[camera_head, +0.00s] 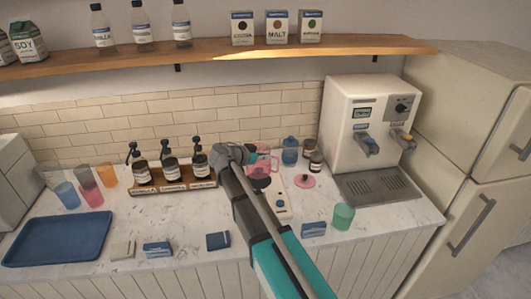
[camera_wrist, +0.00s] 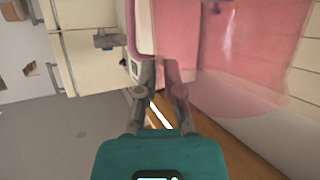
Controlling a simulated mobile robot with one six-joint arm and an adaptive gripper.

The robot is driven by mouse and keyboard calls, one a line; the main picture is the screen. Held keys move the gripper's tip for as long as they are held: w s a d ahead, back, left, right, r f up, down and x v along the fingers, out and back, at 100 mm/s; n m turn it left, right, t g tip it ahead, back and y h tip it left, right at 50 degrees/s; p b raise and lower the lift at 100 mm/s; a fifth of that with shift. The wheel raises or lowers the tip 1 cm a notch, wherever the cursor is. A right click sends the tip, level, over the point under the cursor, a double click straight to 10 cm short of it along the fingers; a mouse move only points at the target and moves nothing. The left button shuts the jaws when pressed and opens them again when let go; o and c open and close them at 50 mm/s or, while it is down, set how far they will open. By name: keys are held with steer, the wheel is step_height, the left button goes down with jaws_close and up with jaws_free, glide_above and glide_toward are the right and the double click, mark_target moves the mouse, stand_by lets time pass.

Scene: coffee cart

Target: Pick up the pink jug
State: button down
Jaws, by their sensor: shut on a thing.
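The pink jug (camera_head: 267,155) is see-through and appears upright near the back of the counter, partly hidden behind my arm. In the wrist view its pink body (camera_wrist: 250,60) fills the upper right, very close to the camera. My gripper (camera_wrist: 160,68) is shut on the pink jug, with its fingers at the narrow pink part on the jug's near side, likely the handle. In the head view my gripper (camera_head: 254,157) reaches the jug from the left. I cannot tell whether the jug touches the surface below.
A wooden rack (camera_head: 175,184) of pump bottles stands left.

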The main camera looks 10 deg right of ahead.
steer(key=s+a+r+p, duration=0.1)
steer(key=s+r+p, duration=0.3)
steer(key=s, duration=0.6)
steer(key=shift+a+r, duration=0.25)
steer(key=shift+r, duration=0.45)
step_height(320, 180, down, 3)
steer(key=shift+r+b, duration=0.1)
steer(key=shift+b, duration=1.05)
steer(key=shift+d, duration=0.15)
